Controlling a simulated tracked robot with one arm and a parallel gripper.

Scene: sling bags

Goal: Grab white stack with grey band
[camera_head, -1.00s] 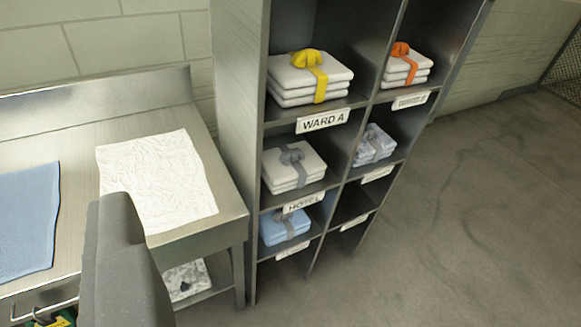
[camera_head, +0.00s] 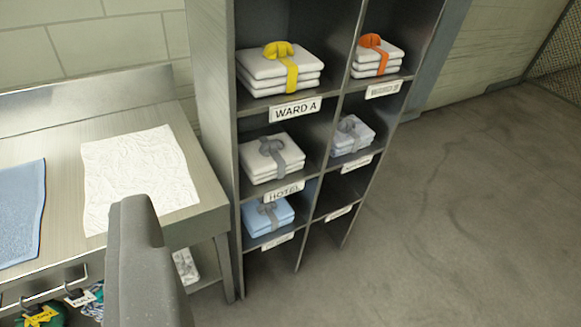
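The white stack with a grey band (camera_head: 262,166) sits in the shelf's left column, in the middle-height compartment above the HOTEL label (camera_head: 284,191). It looks like folded white cloths with a grey knot on top. My gripper (camera_head: 142,262) shows only as a grey piece at the lower left, in front of the table and apart from the stack. Its second finger and its opening cannot be made out. Nothing is seen held.
The shelf (camera_head: 219,150) also holds a yellow-banded stack (camera_head: 262,68), an orange-banded stack (camera_head: 385,57), a patterned grey-banded stack (camera_head: 345,140) and a blue stack (camera_head: 256,222). A metal table (camera_head: 60,150) stands left. Floor right is clear (camera_head: 470,220).

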